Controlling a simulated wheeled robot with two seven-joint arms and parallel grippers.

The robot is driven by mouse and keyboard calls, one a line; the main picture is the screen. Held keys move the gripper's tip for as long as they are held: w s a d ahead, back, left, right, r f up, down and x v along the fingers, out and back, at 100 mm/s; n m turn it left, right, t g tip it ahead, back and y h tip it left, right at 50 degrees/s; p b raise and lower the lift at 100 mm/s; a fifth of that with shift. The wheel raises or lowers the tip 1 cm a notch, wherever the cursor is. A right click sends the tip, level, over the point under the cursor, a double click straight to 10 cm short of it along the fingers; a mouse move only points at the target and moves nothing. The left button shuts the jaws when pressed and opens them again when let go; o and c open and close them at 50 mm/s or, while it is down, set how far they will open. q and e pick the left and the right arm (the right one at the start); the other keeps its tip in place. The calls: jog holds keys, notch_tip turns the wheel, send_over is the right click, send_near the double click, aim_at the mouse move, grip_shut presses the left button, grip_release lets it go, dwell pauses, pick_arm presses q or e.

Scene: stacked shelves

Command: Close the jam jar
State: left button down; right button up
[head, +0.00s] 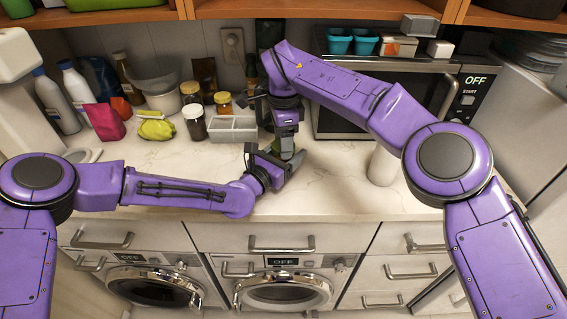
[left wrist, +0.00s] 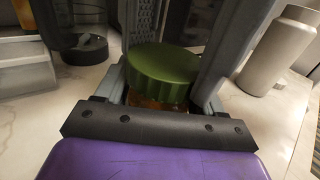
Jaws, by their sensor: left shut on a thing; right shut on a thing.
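The jam jar (left wrist: 150,101) shows amber below a ribbed green lid (left wrist: 163,70) in the left wrist view. The lid sits over the jar's top; I cannot tell whether it is fully seated. In the head view a bit of green lid (head: 287,154) shows between my grippers, and the jar is mostly hidden. My left gripper (head: 290,170) reaches in from the left, low over the counter, shut on the jar. My right gripper (head: 286,146) points down from above, shut on the lid, its fingers partly visible behind and beside the lid in the left wrist view.
A grey divided tray (head: 232,129) stands left of the grippers, with jars, bottles and packets further left. A microwave (head: 385,97) stands behind, and a white bottle (head: 382,165) stands to the right. The counter (head: 330,195) in front is mostly clear.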

jog(key=o, duration=1.2)
jog(key=shift+c, duration=0.2)
jog(key=shift+r, duration=2.3)
